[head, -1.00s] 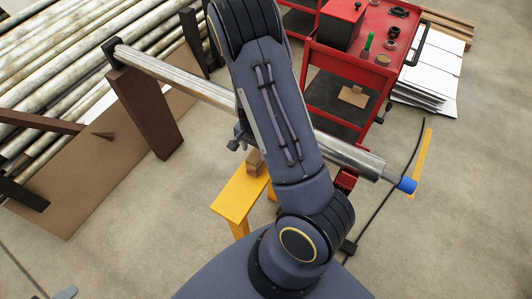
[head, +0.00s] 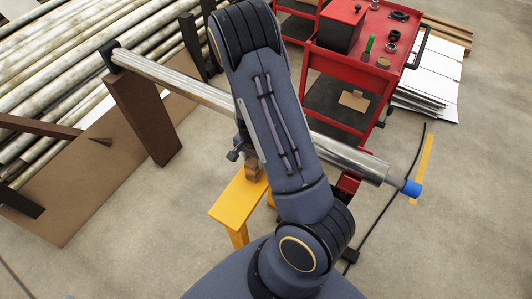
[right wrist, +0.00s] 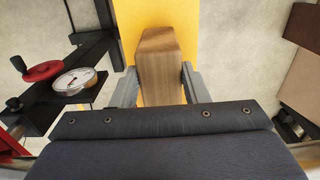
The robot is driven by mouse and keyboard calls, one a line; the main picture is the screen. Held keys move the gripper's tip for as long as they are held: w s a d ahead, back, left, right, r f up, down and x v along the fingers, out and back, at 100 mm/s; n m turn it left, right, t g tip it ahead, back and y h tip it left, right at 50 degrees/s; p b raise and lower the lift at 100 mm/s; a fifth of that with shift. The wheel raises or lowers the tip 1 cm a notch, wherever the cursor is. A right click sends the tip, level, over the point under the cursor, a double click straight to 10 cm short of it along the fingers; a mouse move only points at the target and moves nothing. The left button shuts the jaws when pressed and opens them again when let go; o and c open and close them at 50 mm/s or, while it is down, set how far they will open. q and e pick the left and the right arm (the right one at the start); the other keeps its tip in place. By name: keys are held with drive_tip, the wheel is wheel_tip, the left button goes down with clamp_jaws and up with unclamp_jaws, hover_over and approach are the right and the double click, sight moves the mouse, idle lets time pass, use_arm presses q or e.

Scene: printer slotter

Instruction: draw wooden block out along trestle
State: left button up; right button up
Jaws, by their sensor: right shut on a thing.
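The wooden block (head: 252,170) sits at the upper end of the yellow trestle (head: 236,200) in the head view, partly hidden by my right arm. In the right wrist view the block (right wrist: 158,62) shows its brown grained faces above the yellow trestle top (right wrist: 188,14). My right gripper (right wrist: 160,84) has one finger on each side of the block and is shut on it. In the head view this gripper is mostly hidden behind my own arm. My left gripper is not in view.
A long metal pipe (head: 345,157) with a blue end (head: 412,188) passes just above the trestle. A brown post (head: 145,115) supports its far end. A red cart (head: 335,65) stands behind. A dial gauge (right wrist: 76,82) and red handwheel (right wrist: 42,71) are left of the gripper.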

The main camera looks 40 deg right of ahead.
drive_tip(key=s+a+p, duration=0.1)
drive_tip(key=s+a, duration=0.3)
drive_tip(key=a, duration=1)
drive_tip(key=shift+a+p, duration=0.2)
drive_tip(key=shift+p, duration=0.2)
idle(0.9)
drive_tip(key=o, duration=1)
drive_tip(key=shift+r, duration=0.1)
wheel_tip(320, 180, up, 8)
drive_tip(key=p, duration=0.2)
